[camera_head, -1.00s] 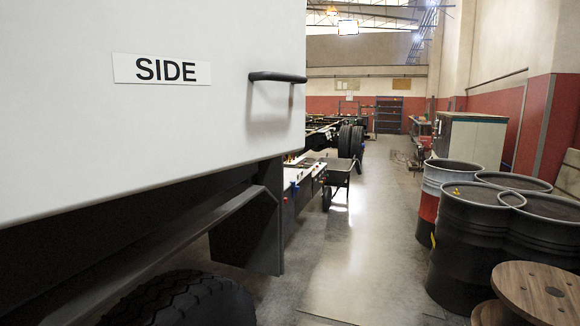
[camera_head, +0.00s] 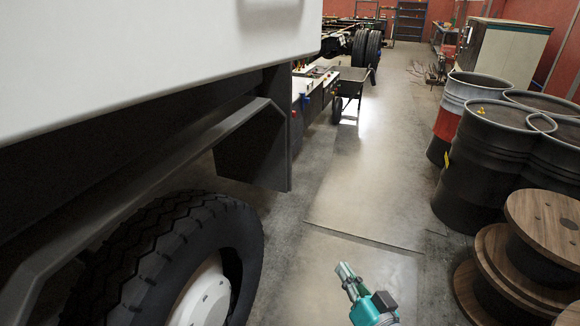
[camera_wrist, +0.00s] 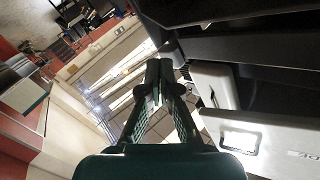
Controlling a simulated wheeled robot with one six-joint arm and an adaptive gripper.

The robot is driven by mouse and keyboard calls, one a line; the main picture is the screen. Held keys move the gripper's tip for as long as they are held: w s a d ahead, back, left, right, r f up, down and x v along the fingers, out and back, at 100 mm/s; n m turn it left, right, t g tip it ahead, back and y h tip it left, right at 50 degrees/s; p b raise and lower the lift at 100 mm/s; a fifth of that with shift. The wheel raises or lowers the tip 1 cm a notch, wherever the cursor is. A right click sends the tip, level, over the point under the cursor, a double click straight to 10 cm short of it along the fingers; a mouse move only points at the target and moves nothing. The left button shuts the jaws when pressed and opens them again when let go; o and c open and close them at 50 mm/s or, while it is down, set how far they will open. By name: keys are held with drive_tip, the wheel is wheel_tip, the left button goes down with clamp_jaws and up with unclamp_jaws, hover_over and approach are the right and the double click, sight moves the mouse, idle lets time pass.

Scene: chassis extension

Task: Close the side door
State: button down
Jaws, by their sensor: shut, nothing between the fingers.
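The white side door panel (camera_head: 130,60) fills the upper left of the head view; its lower edge hangs above the dark chassis. The label and handle are outside that view. In the wrist view the white panel (camera_wrist: 285,130) is at lower right, with part of the SIDE label (camera_wrist: 307,155) at the edge. A bright rectangle with a dark outline lies on it; I cannot tell whether that is the handle. My gripper (camera_head: 345,270) is low over the floor, right of the wheel and apart from the door. Its fingers (camera_wrist: 158,80) are together and empty in the wrist view.
A large black tire (camera_head: 180,255) stands under the panel. Black drums (camera_head: 485,150) and wooden cable reels (camera_head: 545,225) line the right side. A cart (camera_head: 350,77) stands farther back. Bare floor (camera_head: 355,190) lies between truck and drums.

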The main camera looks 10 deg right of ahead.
sight(278, 64)
drive_tip(key=w+d+r+n+y, duration=0.1)
drive_tip(key=w+r+n+y, duration=0.2)
drive_tip(key=r, duration=0.7)
drive_tip(key=w+r+n+y, duration=0.15)
drive_tip(key=w+r, duration=0.35)
drive_tip(key=r, duration=0.6)
drive_tip(key=s+r+n+g+y, duration=0.35)
drive_tip(key=r+n, duration=0.35)
drive_tip(key=r, duration=1.1)
drive_tip(key=shift+t+y, duration=0.3)
drive_tip(key=shift+t, duration=0.05)
drive_tip(key=x, duration=1.4)
drive_tip(key=shift+s+a+f, duration=0.15)
drive_tip(key=shift+a+f, duration=0.05)
drive_tip(key=shift+a, duration=0.15)
drive_tip(key=w+a+n+g+y, duration=0.1)
drive_tip(key=w+a, duration=1.1)
drive_tip(key=w, duration=0.3)
drive_tip(key=shift+a, duration=0.3)
drive_tip(key=shift+s+d, duration=0.1)
drive_tip(key=shift+s, duration=0.05)
